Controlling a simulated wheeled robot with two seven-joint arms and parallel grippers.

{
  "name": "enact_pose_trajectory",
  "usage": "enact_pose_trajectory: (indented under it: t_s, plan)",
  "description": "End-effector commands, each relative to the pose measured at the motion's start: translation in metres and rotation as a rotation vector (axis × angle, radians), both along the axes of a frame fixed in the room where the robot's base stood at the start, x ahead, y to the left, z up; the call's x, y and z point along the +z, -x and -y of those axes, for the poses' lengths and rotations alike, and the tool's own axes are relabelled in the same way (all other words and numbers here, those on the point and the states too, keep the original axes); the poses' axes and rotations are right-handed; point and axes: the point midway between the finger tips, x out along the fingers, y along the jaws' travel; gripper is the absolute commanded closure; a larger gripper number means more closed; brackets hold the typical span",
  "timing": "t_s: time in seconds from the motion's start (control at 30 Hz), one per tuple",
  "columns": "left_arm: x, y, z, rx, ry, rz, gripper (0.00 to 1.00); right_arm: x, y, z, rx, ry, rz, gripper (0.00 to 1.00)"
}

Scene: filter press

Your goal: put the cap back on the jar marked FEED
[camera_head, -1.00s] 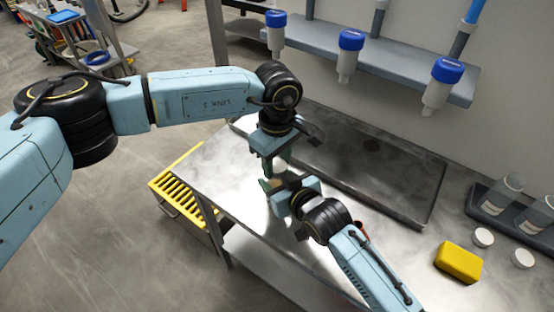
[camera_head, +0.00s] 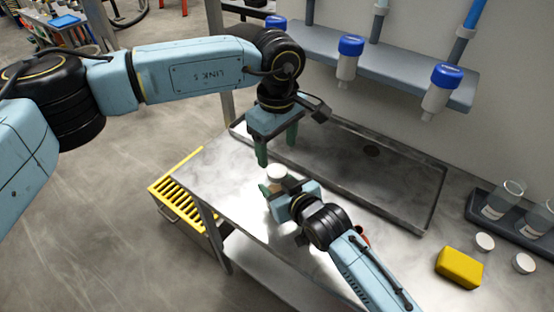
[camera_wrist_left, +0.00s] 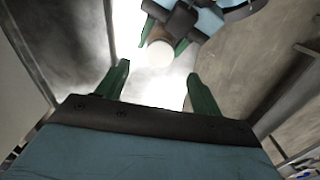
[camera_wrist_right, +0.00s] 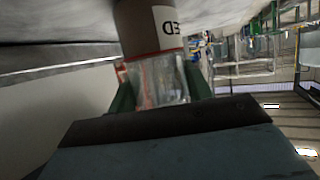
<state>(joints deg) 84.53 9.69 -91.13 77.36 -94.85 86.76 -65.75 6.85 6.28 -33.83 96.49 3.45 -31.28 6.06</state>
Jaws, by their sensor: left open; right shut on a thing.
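The FEED jar (camera_wrist_right: 158,60) is in the right wrist view, its label upside down with only "ED" legible. Its far part is brown, its near part clear with a red line. My right gripper (camera_head: 272,189) is shut on the jar above the steel table, fingers on either side of it. A white round cap (camera_head: 276,171) appears to sit on top of the jar; it also shows from above in the left wrist view (camera_wrist_left: 160,53). I cannot tell how well it is seated. My left gripper (camera_head: 277,150) is open and empty just above the cap, fingers pointing down.
Two white caps (camera_head: 485,242) (camera_head: 523,263) lie by a yellow block (camera_head: 459,267). Glass vessels stand in a dark tray (camera_head: 485,213) at right. A shallow metal basin (camera_head: 400,185) lies behind the grippers; blue-topped units (camera_head: 350,58) hang above. A yellow rack (camera_head: 180,197) adjoins the table's left end.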

Motion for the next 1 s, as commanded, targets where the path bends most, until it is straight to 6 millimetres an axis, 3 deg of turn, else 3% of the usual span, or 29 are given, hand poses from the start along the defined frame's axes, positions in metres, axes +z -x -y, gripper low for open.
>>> enact_pose_trajectory:
  t_s: [0.1,0.3,0.67,0.7,0.87,1.0]
  plan:
    - [0.025,-0.001,0.0,0.0,0.001,0.002,0.33,0.0,0.0,0.0,0.0,0.001,-0.001,1.0]
    - [0.049,0.0,0.0,0.0,-0.001,0.001,0.33,0.0,0.0,0.0,0.0,0.001,-0.001,1.0]
    - [0.054,0.0,0.0,0.0,0.0,-0.001,0.33,0.0,0.0,0.0,0.0,0.0,0.0,1.0]
    - [0.054,0.0,0.0,0.0,0.0,-0.001,0.33,0.0,0.0,0.0,0.0,0.0,0.0,0.46]
    - [0.054,0.0,0.0,0.0,0.0,-0.001,0.33,0.0,0.0,0.0,0.0,0.0,0.0,0.25]
    - [0.054,0.0,0.0,0.0,0.0,-0.001,0.33,0.0,0.0,0.0,0.0,0.0,0.0,0.25]
